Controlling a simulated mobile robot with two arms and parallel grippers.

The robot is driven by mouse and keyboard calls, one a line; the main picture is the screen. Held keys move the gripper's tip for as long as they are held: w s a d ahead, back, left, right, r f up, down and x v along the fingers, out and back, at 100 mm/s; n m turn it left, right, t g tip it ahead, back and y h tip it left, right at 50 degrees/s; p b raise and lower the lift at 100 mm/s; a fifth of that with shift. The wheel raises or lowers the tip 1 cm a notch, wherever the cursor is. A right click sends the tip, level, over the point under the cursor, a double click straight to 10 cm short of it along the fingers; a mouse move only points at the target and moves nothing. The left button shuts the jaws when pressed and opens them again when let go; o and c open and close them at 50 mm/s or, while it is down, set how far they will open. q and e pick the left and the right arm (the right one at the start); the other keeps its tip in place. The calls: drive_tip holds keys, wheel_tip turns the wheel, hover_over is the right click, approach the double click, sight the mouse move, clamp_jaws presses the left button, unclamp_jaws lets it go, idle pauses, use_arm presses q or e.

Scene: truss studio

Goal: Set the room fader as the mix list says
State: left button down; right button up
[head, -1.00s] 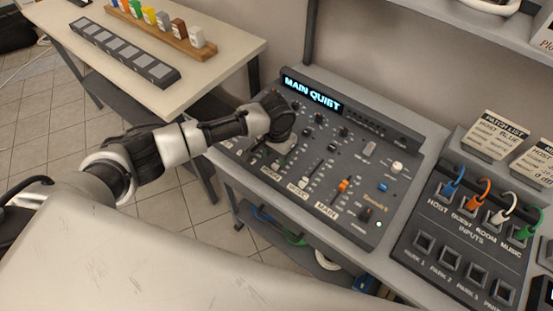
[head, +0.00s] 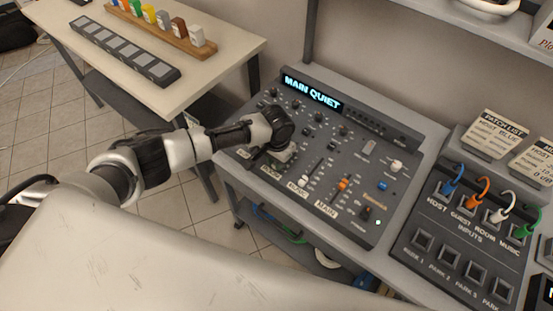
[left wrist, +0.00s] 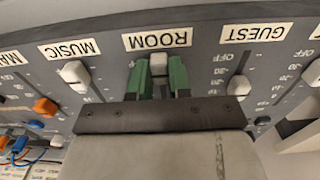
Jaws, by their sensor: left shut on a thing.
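The grey mixing console (head: 345,210) has a row of faders and a lit display (head: 312,92) reading MAIN QUIET. My left gripper (head: 284,152) is over the room fader, above the ROOM label (head: 271,172). In the left wrist view its green fingertips (left wrist: 158,75) are shut on the white room fader cap (left wrist: 158,62), close to the ROOM label (left wrist: 157,40). The fingers hide the scale beside this fader. The music fader cap (left wrist: 74,71) and guest fader cap (left wrist: 238,85) stand on either side. My right gripper is not in view.
A patch panel (head: 464,235) with coloured plugs stands right of the console. A patch list card (head: 492,132) stands behind it; another card at the right edge is cut off. A pale table (head: 210,72) with a block rack is at the upper left.

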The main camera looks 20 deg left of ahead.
use_arm(q)
drive_tip(key=shift+w, duration=0.1)
drive_tip(key=w+b, duration=0.1)
drive_tip(key=w+d+b, duration=0.1)
drive_tip(key=w, duration=0.1)
drive_tip(key=w+d+b, duration=0.1)
drive_tip(key=w, duration=0.1)
drive_tip(key=shift+f+b, duration=0.15)
drive_tip(key=shift+b, duration=0.2)
drive_tip(key=shift+w+d, duration=0.1)
drive_tip(key=shift+w, duration=0.15)
drive_tip(key=c, duration=1)
unclamp_jaws()
drive_tip(key=shift+c, duration=0.2)
drive_tip(key=shift+r, duration=0.2)
wheel_tip(320, 180, up, 11)
drive_tip(key=b, duration=0.1)
drive_tip(key=shift+f, duration=0.15)
